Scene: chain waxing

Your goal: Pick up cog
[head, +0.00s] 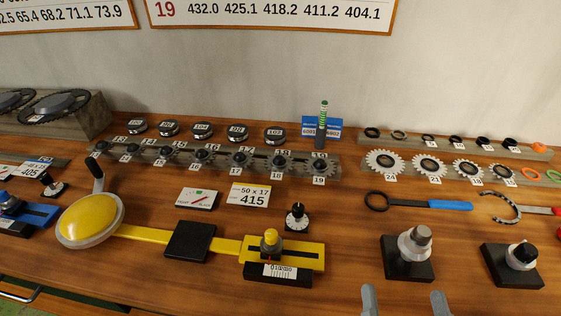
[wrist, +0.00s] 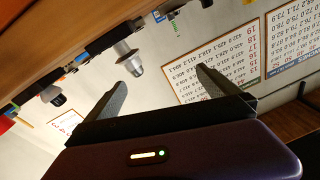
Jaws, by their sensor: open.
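My gripper (head: 404,301) shows only as two grey fingertips at the bottom edge of the head view, apart and empty, well in front of both rails. In the wrist view my gripper (wrist: 168,68) is also open, with nothing between the fingers.
A yellow tool with a round pad (head: 90,219) and a black-based post (head: 409,255) stand at the front. A blue-handled wrench (head: 440,205) lies before the silver cogs. A green-topped cylinder (head: 322,127) rises behind the dark cogs. Bare table lies around (head: 345,225).

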